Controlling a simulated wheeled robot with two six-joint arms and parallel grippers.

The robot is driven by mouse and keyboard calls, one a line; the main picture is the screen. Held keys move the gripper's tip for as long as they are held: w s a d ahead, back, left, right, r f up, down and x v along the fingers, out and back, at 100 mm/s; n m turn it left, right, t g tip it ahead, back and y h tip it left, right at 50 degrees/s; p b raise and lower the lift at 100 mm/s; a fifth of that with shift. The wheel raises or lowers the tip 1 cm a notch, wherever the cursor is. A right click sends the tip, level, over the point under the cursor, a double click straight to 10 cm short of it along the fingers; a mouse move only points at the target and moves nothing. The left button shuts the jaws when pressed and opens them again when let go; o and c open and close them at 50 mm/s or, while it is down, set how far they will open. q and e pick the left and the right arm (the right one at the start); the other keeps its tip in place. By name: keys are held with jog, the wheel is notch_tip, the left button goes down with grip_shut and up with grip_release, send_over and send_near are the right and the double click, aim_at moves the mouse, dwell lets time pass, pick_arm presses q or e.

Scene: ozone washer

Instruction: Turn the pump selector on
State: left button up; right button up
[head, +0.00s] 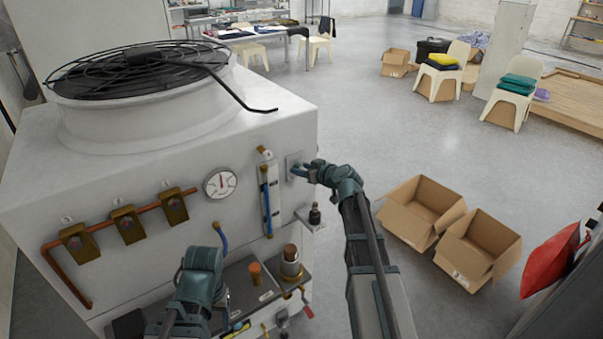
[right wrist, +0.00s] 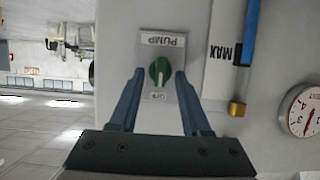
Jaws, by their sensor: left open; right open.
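The pump selector is a green round knob (right wrist: 160,71) with a white mark, on a grey plate labelled PUMP. Its plate (head: 292,162) shows at the right edge of the machine's front in the head view, with the knob mostly hidden by my gripper. My right gripper (head: 303,171) is open at the selector. In the right wrist view, its two blue fingers (right wrist: 160,76) stand on either side of the knob, with small gaps seeming to show. My left gripper (head: 202,250) is open and empty in front of the machine's lower front, partly hidden by its own wrist.
Right of the knob in the wrist view is a gauge tube marked MAX (right wrist: 222,52) and a round dial (right wrist: 302,110). Copper piping with brass valves (head: 128,224) runs along the machine's front. Bottles stand on a lower shelf. Open cardboard boxes (head: 422,208) lie on the floor to the right.

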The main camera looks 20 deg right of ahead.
jog(key=shift+w+a+f, duration=0.15)
jog(key=shift+w, duration=0.15)
grip_shut()
dwell(0.4)
jog(key=shift+w+d+f+m+t+y+b, duration=0.15)
jog(key=shift+d+f+m+y+b, duration=0.1)
jog(key=shift+m+y+b, duration=1.6)
jog(key=shift+s+d+f+m+t+y+b, duration=0.15)
jog(key=shift+m+y+b, duration=0.45)
jog(key=shift+m+b, duration=1.4)
jog(key=shift+w+d+f+m+t+y+b, duration=0.25)
jog(key=shift+m+y+b, duration=0.9)
jog(key=shift+m, duration=1.6)
jog(key=shift+s+a, duration=0.1)
jog(key=shift+s, duration=0.05)
